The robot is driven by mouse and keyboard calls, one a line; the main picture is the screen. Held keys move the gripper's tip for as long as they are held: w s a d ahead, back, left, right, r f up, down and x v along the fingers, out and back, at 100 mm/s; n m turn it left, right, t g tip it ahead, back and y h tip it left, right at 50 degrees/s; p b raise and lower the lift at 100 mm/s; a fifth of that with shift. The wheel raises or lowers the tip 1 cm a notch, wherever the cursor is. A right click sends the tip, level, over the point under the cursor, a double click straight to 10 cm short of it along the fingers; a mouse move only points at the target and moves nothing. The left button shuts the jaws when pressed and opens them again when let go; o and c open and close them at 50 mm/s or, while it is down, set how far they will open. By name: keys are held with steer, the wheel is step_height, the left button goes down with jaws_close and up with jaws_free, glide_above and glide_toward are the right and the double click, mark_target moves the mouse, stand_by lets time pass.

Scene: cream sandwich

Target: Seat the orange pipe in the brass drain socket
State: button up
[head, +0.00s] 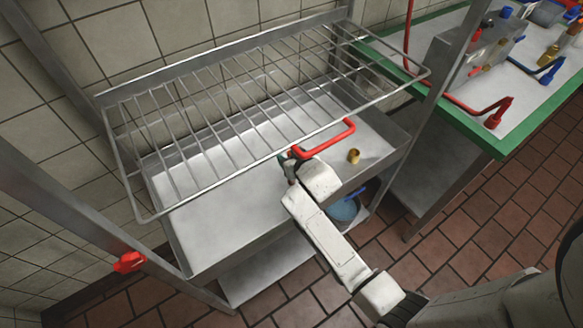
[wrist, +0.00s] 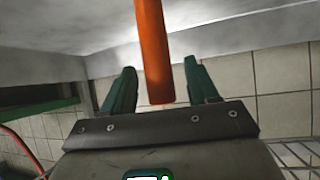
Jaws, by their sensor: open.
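The bent orange pipe (head: 328,140) shows reddish in the head view, at the front right edge of the wire rack and above the steel basin. Its near end is beside my gripper (head: 294,162). In the wrist view the orange pipe (wrist: 153,50) comes down between the two green fingers of my gripper (wrist: 160,85), which are open with a gap on each side of it. The brass drain socket (head: 353,156) is a short upright cylinder on the basin floor, right of my gripper and just below the pipe's far bend. The socket is not visible in the wrist view.
The wire rack (head: 142,213) spans above the basin (head: 215,240). A steel post rises at the right. A green-edged counter (head: 478,142) holds red and blue hoses. A blue bucket (head: 343,210) stands below the basin. A red knob (head: 129,262) is on the left post.

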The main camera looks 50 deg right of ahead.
jaws_close()
stand_by(0.6)
